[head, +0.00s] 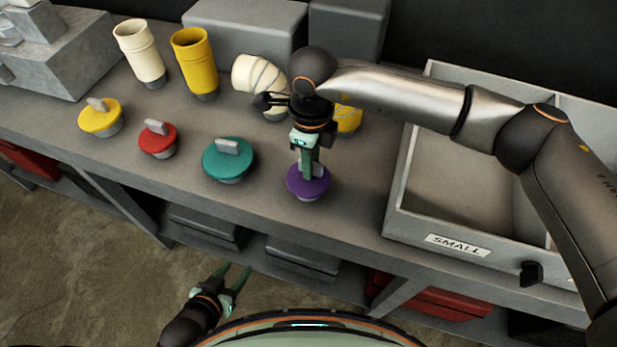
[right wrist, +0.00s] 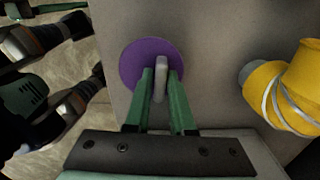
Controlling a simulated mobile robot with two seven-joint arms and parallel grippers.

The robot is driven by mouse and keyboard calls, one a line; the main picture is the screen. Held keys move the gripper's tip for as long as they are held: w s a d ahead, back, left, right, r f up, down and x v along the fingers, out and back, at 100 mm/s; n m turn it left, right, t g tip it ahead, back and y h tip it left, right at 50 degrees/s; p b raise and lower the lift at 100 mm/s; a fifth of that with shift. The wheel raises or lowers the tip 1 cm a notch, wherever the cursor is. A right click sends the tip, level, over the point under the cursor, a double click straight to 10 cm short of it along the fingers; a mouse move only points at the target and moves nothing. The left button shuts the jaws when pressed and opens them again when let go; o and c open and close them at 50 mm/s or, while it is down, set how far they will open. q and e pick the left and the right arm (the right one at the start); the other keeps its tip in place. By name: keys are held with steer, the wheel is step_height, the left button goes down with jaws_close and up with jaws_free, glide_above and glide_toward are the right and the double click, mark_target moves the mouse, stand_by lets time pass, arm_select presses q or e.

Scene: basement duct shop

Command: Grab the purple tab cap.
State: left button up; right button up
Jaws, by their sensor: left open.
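The purple tab cap (head: 308,183) stands upright near the bench's front edge, its grey tab pointing up. In the right wrist view the purple tab cap (right wrist: 138,62) lies below the fingers, with the tab between them. My right gripper (head: 309,168) comes down from above and its green fingers (right wrist: 161,85) close on both sides of the tab. In the head view the fingers hide most of the tab. My left gripper (head: 235,275) is open and empty, low in front of the bench.
Teal (head: 226,160), red (head: 157,139) and yellow (head: 100,117) tab caps stand to the left. Cream (head: 139,54) and yellow (head: 194,62) pipes stand behind; a cream elbow (head: 257,76) and yellow elbow (right wrist: 290,88) are near my right arm. A grey bin labelled SMALL (head: 402,226) is right.

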jaws_close()
steer(key=shift+r, duration=0.1)
stand_by(0.3)
